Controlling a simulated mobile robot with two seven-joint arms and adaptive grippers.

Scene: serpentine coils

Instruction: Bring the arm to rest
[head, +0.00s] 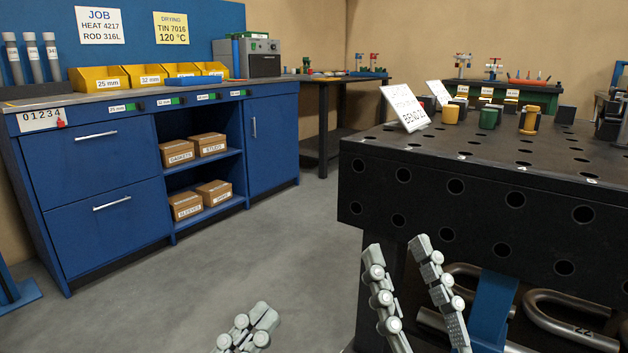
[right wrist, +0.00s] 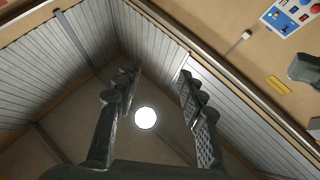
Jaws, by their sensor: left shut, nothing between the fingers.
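My left gripper (head: 265,314) shows at the bottom of the head view, low over the grey floor. Its fingers are together with nothing between them. My right gripper (head: 396,247) is further right, in front of the black table's near side. Its two fingers point up and stand apart, with nothing between them. In the right wrist view, the fingers of the right gripper (right wrist: 157,75) are also spread and empty, against the ceiling and walls. Most of both arms is out of view.
A black perforated table (head: 470,205) stands right, with small coloured blocks and white signs on top. Bent metal pipes (head: 570,318) lie beneath it. A blue cabinet (head: 100,190) with boxed shelves stands left. Open grey floor (head: 270,240) lies between them.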

